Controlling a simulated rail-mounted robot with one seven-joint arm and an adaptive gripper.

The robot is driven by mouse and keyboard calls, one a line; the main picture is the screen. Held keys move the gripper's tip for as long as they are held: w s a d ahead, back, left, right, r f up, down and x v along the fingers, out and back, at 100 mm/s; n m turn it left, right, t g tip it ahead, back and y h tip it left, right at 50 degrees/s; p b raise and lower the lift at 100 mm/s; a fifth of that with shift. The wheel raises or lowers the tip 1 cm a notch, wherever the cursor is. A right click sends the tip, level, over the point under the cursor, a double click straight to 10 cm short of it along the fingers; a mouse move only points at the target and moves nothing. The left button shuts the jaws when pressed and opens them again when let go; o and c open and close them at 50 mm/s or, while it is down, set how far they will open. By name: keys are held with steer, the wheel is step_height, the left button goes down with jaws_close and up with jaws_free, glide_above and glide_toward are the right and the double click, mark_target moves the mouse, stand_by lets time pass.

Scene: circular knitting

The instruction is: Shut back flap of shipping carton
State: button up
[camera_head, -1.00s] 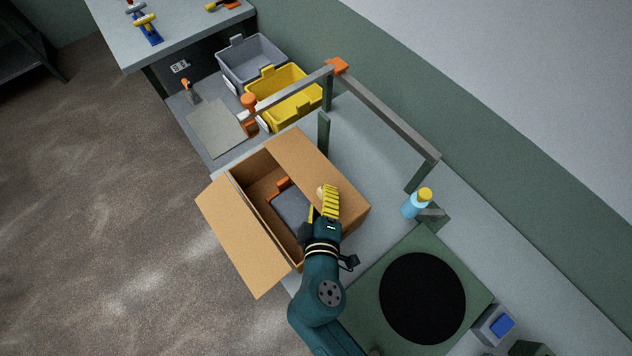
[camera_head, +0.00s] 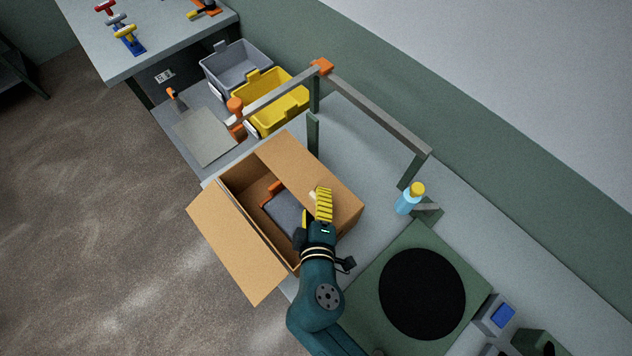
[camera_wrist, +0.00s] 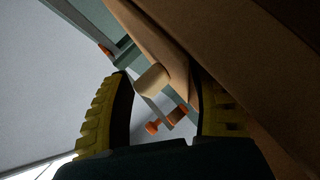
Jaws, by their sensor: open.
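The shipping carton (camera_head: 232,205) stands open on the bench, with a grey item (camera_head: 285,212) with an orange part inside. Its back flap (camera_head: 292,158) is the broad panel on the wall side; its exact angle is hard to tell. A pale rounded tab (camera_head: 313,195) shows by this flap. My gripper (camera_head: 314,201) is open at the flap, its yellow fingers apart. In the wrist view, the tab (camera_wrist: 152,78) lies between my fingers (camera_wrist: 160,90), and brown cardboard (camera_wrist: 235,60) fills the right side, close to the right finger. Whether either finger touches is unclear.
The front flap (camera_head: 235,250) hangs outward over the bench edge. A grey frame (camera_head: 375,115) stands behind the carton. A blue bottle with yellow cap (camera_head: 406,203) and a green plate with black disc (camera_head: 421,293) are to the right. Yellow (camera_head: 283,97) and grey bins (camera_head: 233,66) stand beyond.

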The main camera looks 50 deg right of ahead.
steer(key=v, duration=1.2)
steer(key=w+d+r+m+t+y, duration=0.15)
steer(key=w+r, duration=0.25)
steer(key=r, duration=0.4)
steer(key=w+r+m+t, duration=0.3)
steer(key=w+r, duration=0.2)
steer(key=r, duration=0.3)
steer(key=w+d+r+m+t+y, duration=0.1)
steer(key=w+r+m+t, duration=0.2)
steer(key=r, duration=0.4)
steer(key=w+a+r+n+t+y, duration=0.1)
steer(key=a+r+n+t+y, duration=0.2)
steer(key=r, duration=0.4)
steer(key=a+r+n+t+y, duration=0.1)
steer(key=a+r+t+y, duration=0.2)
steer(key=a+r+y, duration=0.3)
step_height(320, 180, up, 21)
steer(key=h+p, duration=0.1)
steer(key=p, duration=1.9)
steer(key=shift+d, duration=0.2)
steer(key=shift+w+r+m, duration=0.1)
steer(key=shift+w+m, duration=0.05)
steer(key=shift+m, duration=0.1)
